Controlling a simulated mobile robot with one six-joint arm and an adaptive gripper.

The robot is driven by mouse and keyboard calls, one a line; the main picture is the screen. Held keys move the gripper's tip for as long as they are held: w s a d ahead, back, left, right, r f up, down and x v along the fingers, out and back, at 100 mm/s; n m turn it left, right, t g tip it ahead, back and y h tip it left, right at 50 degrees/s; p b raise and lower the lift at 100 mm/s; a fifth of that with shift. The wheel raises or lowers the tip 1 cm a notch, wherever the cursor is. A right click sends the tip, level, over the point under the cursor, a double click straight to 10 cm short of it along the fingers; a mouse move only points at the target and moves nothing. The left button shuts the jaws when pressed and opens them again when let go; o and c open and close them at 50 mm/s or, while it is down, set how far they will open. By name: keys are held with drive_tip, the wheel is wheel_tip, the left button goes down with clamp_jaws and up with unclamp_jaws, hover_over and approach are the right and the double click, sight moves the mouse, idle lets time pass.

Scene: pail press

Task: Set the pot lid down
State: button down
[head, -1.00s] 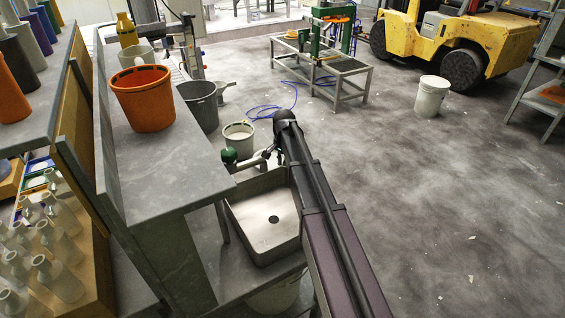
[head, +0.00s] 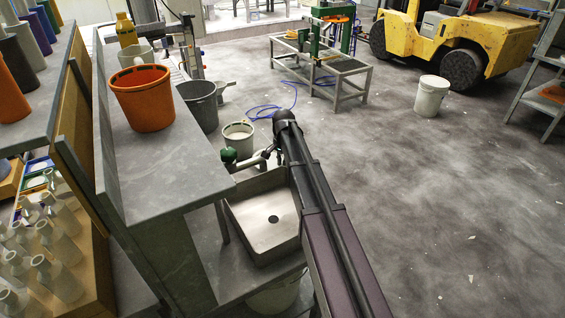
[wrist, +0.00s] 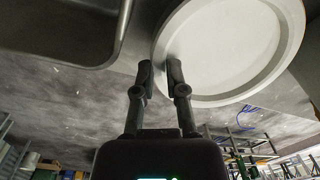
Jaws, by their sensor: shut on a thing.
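The pot lid (wrist: 232,45) shows in the wrist view as a large, pale round disc with a raised grey rim, at the upper right. My gripper (wrist: 160,73) has its two dark fingers close together at the left edge of this disc. One finger overlaps the rim and the other is just outside it, so my gripper is shut on the lid's edge. In the head view neither the lid nor my fingers can be made out; my own arm covers that area beside the sink.
A metal sink (head: 265,220) stands beside my arm, and a basin edge (wrist: 60,58) shows in the wrist view. An orange bucket (head: 143,97) stands on the grey shelf (head: 170,170).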

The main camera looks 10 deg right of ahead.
drive_tip(key=shift+f+b, duration=1.5)
drive_tip(key=shift+f, duration=0.1)
drive_tip(key=c, duration=0.6)
unclamp_jaws()
drive_tip(key=o, duration=0.3)
drive_tip(key=shift+r, duration=0.15)
wheel_tip(320, 180, up, 8)
drive_tip(key=p, duration=0.8)
